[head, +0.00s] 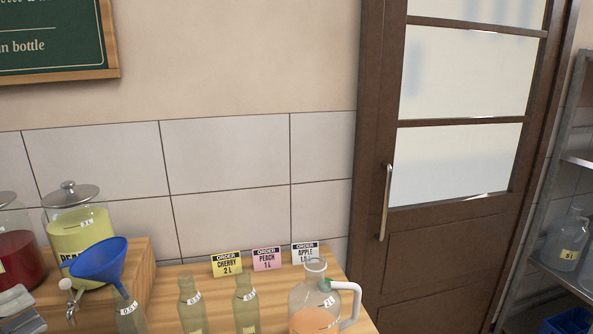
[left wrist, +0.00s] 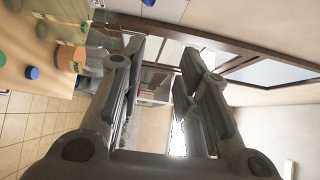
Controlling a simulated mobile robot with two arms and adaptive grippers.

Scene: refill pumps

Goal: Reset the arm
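My left gripper (head: 20,312) shows only in part at the lower left corner of the head view, in front of the wooden stand and left of the blue funnel (head: 99,262). In the left wrist view its two fingers (left wrist: 160,65) stand apart with nothing between them. The wrist camera looks across the room, with the table and its bottles at the upper left of its picture. My right gripper is in neither view.
The wooden table holds several clear bottles, a handled jug (head: 314,300) with orange liquid, and order cards (head: 267,259). Jars (head: 78,222) stand on a wooden riser (head: 128,276). A door (head: 455,150) and a metal shelf (head: 560,160) are at the right.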

